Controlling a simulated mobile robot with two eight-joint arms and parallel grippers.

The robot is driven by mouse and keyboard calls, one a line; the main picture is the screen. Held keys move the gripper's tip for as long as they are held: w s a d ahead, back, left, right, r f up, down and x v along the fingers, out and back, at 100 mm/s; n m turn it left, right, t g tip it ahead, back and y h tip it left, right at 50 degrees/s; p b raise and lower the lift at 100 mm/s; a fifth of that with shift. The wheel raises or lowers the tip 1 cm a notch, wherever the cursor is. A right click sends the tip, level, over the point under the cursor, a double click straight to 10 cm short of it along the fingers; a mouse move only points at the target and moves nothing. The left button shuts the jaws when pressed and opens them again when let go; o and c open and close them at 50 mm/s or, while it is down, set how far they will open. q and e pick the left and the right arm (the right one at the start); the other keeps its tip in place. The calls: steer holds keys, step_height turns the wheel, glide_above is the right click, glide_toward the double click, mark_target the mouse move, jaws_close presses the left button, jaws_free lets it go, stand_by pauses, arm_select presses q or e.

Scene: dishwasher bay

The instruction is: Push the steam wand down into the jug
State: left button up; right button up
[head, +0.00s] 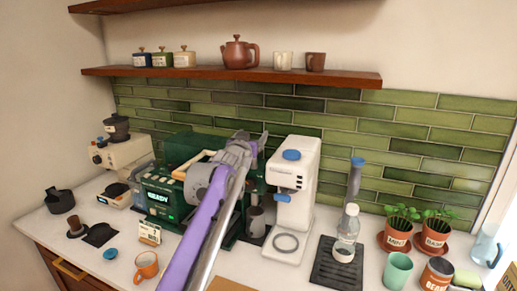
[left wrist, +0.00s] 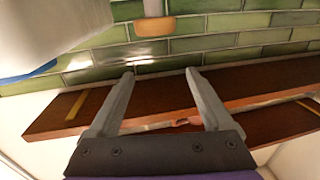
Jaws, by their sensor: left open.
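The green espresso machine (head: 158,190) stands on the counter with a lit "READY" display. A grey metal jug (head: 256,224) stands at its right side, partly behind my arm. I cannot make out the steam wand clearly; my arm covers much of that side of the machine. My left gripper (head: 262,140) is raised in front of the machine's top right, above the jug and apart from it. In the left wrist view its two fingers (left wrist: 158,75) are spread with nothing held between them. My right gripper does not show.
A white grinder-like machine (head: 293,185) stands close right of the jug. A bottle (head: 347,228) stands on a dark drip mat (head: 335,268). A wooden shelf (head: 220,75) with a teapot (head: 239,53) runs above. An orange cup (head: 146,266) is at the front left.

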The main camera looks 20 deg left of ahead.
arm_select(q)
step_height(320, 180, down, 7)
steer(key=s, duration=0.1)
steer(key=w, duration=0.5)
steer(key=shift+w+a+r+p, duration=0.1)
steer(key=shift+a+r+p, duration=0.05)
steer(key=shift+p, duration=0.2)
steer(key=shift+w, duration=0.75)
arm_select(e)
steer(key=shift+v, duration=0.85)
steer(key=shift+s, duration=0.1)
arm_select(q)
jaws_close()
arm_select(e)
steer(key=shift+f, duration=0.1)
